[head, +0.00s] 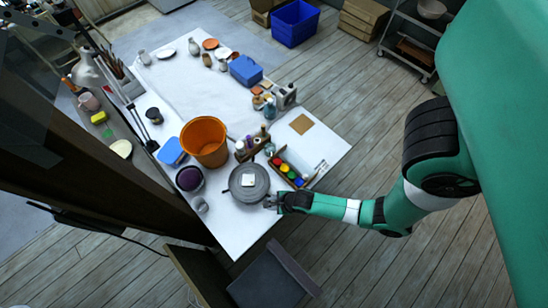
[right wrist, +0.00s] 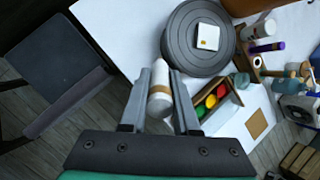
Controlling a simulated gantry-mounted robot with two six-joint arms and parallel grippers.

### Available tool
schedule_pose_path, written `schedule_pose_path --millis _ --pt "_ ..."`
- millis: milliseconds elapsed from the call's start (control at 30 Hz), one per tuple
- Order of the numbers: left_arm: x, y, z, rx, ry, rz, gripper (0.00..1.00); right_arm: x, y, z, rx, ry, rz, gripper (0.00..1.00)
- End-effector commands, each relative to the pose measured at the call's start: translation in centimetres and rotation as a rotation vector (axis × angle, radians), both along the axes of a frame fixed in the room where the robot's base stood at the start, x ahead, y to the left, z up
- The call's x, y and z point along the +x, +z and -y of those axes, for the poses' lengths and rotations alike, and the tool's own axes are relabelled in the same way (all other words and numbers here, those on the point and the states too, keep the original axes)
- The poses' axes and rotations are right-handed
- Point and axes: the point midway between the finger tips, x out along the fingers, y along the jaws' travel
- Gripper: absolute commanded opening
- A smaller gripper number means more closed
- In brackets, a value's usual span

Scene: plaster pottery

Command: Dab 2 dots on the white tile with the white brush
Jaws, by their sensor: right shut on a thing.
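The white tile (head: 248,180) lies on a round grey wheel (head: 238,194) near the table's front edge. In the right wrist view the tile (right wrist: 208,36) lies flat on the wheel (right wrist: 180,62); any marks on it are too small to tell. My right gripper (head: 271,202) is at the wheel's right front edge. In the right wrist view my right gripper (right wrist: 159,76) is shut on the white brush (right wrist: 160,88), a white cylinder with a brown band. The brush's far end is just short of the wheel's edge in the picture; its bristles are not clear. My left gripper is not in view.
A tray (head: 304,182) with red, yellow, green and blue paints stands right of the wheel. An orange bucket (head: 204,142), a purple-filled pot (head: 189,179) and a small cup (head: 200,205) stand left of it. Bottles (head: 250,143) stand behind. The table's back middle is clear.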

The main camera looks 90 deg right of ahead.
Motion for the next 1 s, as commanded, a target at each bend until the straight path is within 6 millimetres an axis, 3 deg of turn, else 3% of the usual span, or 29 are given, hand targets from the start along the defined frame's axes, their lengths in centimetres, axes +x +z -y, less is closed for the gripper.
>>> schedule_pose_path --millis 167,400,500,633,1000 --pt "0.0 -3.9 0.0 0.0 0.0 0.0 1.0 3.4 -1.3 2.6 0.041 -0.202 0.055 0.0" --pt "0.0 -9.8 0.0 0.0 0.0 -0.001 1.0 7.7 -2.3 9.1 0.1 -0.418 0.146 0.0" --pt "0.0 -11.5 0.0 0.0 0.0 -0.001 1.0 8.5 -2.6 11.2 0.114 -0.471 0.182 0.0" --pt "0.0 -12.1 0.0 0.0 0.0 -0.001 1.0 8.5 -2.8 12.4 0.135 -0.512 0.219 0.0" --pt "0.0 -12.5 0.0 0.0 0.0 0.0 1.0 8.5 -3.2 12.4 0.144 -0.51 0.238 0.0"
